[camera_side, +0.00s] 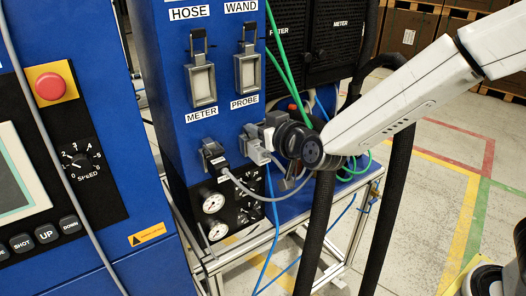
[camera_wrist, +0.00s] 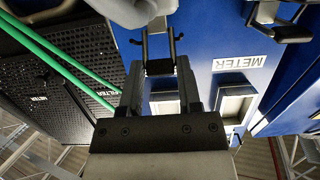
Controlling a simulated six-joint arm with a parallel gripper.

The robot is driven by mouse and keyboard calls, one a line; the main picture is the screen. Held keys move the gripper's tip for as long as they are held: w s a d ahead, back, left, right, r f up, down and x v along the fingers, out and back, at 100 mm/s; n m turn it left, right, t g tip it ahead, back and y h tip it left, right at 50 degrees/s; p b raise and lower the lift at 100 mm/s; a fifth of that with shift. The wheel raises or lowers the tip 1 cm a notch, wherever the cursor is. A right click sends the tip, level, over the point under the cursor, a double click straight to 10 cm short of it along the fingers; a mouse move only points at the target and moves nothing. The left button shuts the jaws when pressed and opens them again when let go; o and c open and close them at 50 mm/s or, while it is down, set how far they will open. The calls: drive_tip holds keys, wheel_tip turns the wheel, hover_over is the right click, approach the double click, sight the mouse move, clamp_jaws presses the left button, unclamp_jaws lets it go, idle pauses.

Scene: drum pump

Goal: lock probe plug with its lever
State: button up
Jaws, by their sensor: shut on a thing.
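The grey probe plug (camera_side: 256,152) sits at the port under the PROBE label (camera_side: 244,101) on the blue panel, with a grey cable hanging from it. My gripper (camera_side: 268,132) is at that port and partly hides the plug and its lever. In the wrist view, the dark crossbar of the probe lever (camera_wrist: 160,68) lies between my two fingers, which are shut on it. Its thin side arms reach toward a pale rounded part at the top edge. I cannot tell the lever's exact angle.
The METER plug (camera_side: 212,155) sits just left, with its cable looping close below my gripper. Empty HOSE and WAND ports (camera_side: 248,70) with upright black levers are above. Green hoses (camera_side: 282,62) and a thick black hose (camera_side: 320,225) run nearby. Gauges (camera_side: 213,203) are below.

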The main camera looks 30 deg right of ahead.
drive_tip(key=shift+s+f+t, duration=0.1)
drive_tip(key=shift+f+t, duration=0.2)
drive_tip(key=shift+t, duration=0.2)
drive_tip(key=shift+s+f+t, duration=0.1)
drive_tip(key=shift+f+t, duration=0.05)
drive_tip(key=shift+t, duration=0.25)
drive_tip(key=shift+f, duration=0.1)
idle(0.4)
drive_tip(key=shift+s+f+t, duration=0.15)
drive_tip(key=shift+f+t, duration=0.1)
drive_tip(key=shift+t, duration=0.35)
drive_tip(key=o, duration=0.9)
drive_tip(key=shift+s+r, duration=0.1)
